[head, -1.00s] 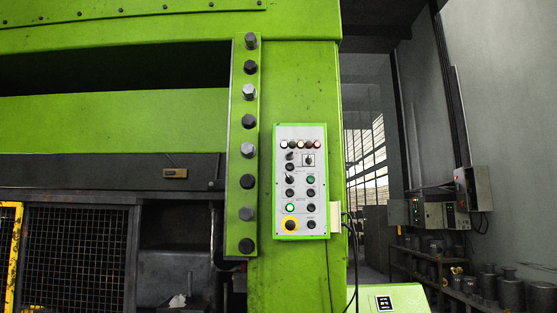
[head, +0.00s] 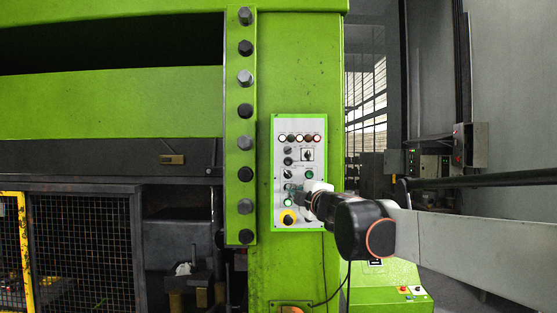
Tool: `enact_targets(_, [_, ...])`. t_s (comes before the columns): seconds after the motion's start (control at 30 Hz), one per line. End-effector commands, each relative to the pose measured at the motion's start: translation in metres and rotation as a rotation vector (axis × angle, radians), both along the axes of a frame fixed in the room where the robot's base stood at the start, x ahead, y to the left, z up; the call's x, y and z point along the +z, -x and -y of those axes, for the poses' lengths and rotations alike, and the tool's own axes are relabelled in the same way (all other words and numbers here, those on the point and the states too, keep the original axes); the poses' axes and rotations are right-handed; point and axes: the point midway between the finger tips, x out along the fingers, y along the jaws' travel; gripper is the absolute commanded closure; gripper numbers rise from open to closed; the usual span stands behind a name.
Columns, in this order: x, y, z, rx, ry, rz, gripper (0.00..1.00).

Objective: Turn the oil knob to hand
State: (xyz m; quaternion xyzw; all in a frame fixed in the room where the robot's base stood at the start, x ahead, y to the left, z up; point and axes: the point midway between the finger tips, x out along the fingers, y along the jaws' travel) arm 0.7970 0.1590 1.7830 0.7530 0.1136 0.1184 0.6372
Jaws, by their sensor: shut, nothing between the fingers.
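The control panel (head: 312,224) is a silver plate with a green edge on the green press column. It carries lamps, a square rotary switch (head: 307,154), dark knobs (head: 288,150) and buttons in two columns. The labels are too small to read, so I cannot tell which knob is the oil knob. My gripper (head: 293,189) is shut and empty in front of the panel's lower middle. Its tips are by the left column of controls, below a dark selector knob (head: 288,173). I cannot tell whether they touch anything. My gripper and wrist hide some lower right controls.
A yellow-ringed button (head: 287,217) sits at the panel's lower left, close below my gripper. A bolted green strip (head: 240,150) stands left of the panel. A black cable (head: 335,285) hangs below. A green box (head: 390,300) stands low at right.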

Motion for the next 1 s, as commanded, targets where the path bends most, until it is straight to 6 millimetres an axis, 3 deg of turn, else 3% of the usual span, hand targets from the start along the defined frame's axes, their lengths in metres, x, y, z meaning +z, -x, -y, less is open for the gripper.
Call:
enact_targets(0.03, [0.017, -0.009, -0.014, 0.038, 0.042, 0.013, 1.0])
enact_targets(0.1, [0.024, -0.017, -0.03, 0.088, 0.094, 0.026, 1.0])
enact_targets(0.3, [0.029, -0.028, -0.056, 0.165, 0.177, 0.043, 1.0])
enact_targets(0.57, [0.027, -0.045, -0.058, 0.173, 0.188, 0.046, 1.0])
enact_targets(1.0, [0.028, -0.101, -0.058, 0.172, 0.186, 0.045, 1.0])
